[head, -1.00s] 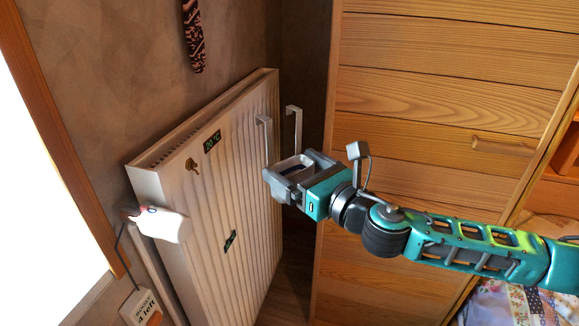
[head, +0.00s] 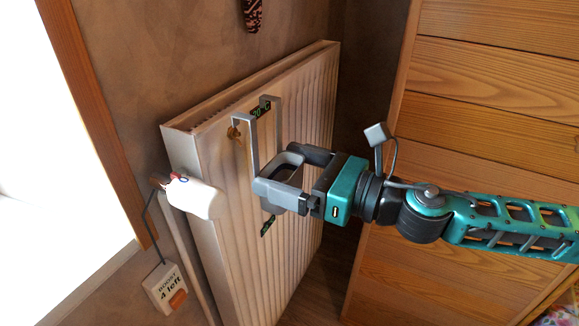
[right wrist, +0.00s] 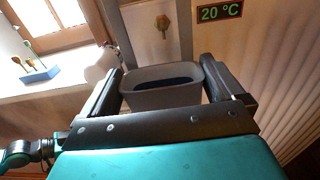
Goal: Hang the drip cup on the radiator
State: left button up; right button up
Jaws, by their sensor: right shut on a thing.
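The drip cup is a grey open cup (right wrist: 163,97) with two tall flat hanging straps (head: 250,145); its inside looks dark. My right gripper (head: 275,170) is shut on it, one finger on each side, and holds it upright in front of the radiator. The white ribbed radiator (head: 205,165) stands against the wall at the left centre. In the head view the strap tops overlap its front face, below its top edge in the picture; the exact gap cannot be told. The right wrist view shows the cup between the fingers (right wrist: 162,78). My left gripper is not in view.
A white radiator valve (head: 195,197) sticks out at the radiator's left end. A brass fitting (head: 236,131) sits on the front. A wooden cabinet (head: 480,100) stands at the right; a patterned item (head: 252,14) hangs above.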

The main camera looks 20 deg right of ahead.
aim_at(271, 162)
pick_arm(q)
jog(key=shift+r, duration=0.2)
pick_arm(e)
jog(key=shift+w+p, duration=0.15)
jog(key=shift+p, duration=0.2)
jog(key=shift+w+a+r+p, duration=0.15)
jog(key=shift+w+a+p, duration=0.15)
jog(key=shift+p, duration=0.2)
jog(key=shift+p+x, duration=1.05)
jog(key=shift+p, duration=0.05)
jog(key=shift+w+a+p, duration=0.4)
jog(key=shift+w+p, duration=0.1)
jog(key=shift+p+x, duration=0.9)
jog(key=shift+x, duration=0.35)
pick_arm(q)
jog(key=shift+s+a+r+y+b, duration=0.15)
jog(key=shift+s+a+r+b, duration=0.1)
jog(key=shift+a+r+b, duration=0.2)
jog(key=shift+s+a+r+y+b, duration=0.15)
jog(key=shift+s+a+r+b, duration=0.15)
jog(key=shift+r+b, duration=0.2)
pick_arm(e)
jog(key=shift+f, duration=1.15)
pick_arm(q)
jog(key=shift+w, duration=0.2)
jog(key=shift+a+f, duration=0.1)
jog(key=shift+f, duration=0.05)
pick_arm(e)
jog(key=shift+f, duration=0.35)
